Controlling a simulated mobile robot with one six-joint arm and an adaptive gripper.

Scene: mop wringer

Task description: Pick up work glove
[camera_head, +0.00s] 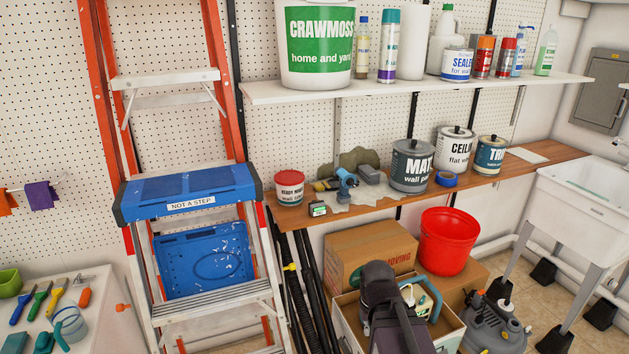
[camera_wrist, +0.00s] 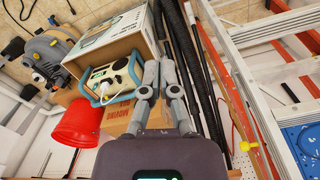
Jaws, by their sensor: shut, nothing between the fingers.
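I cannot make out a work glove with certainty in either view. A crumpled grey-green piece (camera_head: 362,159) that could be cloth or a glove lies at the back of the wooden shelf (camera_head: 480,185), partly hidden by small items. A small yellow and dark item (camera_head: 325,185) beside it is too small to identify. My gripper (camera_wrist: 158,64) is shut and empty in the wrist view, its fingers over the open carton area. In the head view my dark arm stands low in the middle, below the shelf, and hides the fingers.
A blue tool (camera_head: 346,183), a tub (camera_head: 290,188) and paint cans (camera_head: 411,166) stand on the wooden shelf. Below are a red bucket (camera_head: 447,241), cartons (camera_head: 368,252) and dark poles (camera_head: 308,290). A stepladder (camera_head: 188,192) stands left; a sink (camera_head: 590,205) stands right.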

